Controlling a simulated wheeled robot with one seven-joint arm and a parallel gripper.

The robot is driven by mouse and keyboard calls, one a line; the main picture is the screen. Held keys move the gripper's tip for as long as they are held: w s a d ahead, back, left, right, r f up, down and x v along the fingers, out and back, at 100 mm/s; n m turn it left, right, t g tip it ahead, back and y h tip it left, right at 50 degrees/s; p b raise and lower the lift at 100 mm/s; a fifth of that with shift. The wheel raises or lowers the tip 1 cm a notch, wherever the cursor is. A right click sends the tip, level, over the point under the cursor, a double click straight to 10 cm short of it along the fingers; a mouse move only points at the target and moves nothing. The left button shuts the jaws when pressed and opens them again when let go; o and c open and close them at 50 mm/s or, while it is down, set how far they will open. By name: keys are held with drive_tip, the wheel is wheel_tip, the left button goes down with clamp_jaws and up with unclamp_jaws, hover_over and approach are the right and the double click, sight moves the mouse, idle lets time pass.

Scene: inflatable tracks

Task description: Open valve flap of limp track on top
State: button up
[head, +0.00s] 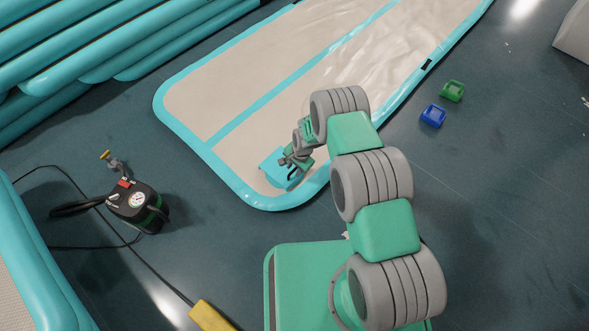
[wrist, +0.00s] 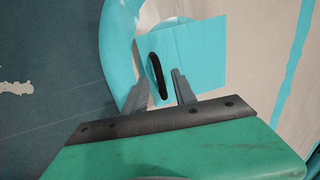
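The limp track (head: 240,100) lies flat on the floor, beige with a turquoise border and wrinkled on top. Its square turquoise valve flap (head: 272,167) is at the rounded near end. The flap (wrist: 205,55) fills the middle of the wrist view and carries a black strap loop (wrist: 155,68). My gripper (head: 290,163) is over the flap. In the wrist view my gripper (wrist: 158,76) is open, with one finger on each side of the loop, apart from it. Height above the flap is unclear.
A black pump (head: 138,205) with a gauge and cables stands on the floor at left. Inflated turquoise tracks (head: 90,40) are stacked behind it. A blue block (head: 433,116) and a green block (head: 452,91) lie right of the track. A yellow object (head: 212,315) is at the bottom.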

clamp_jaws()
idle(1.4)
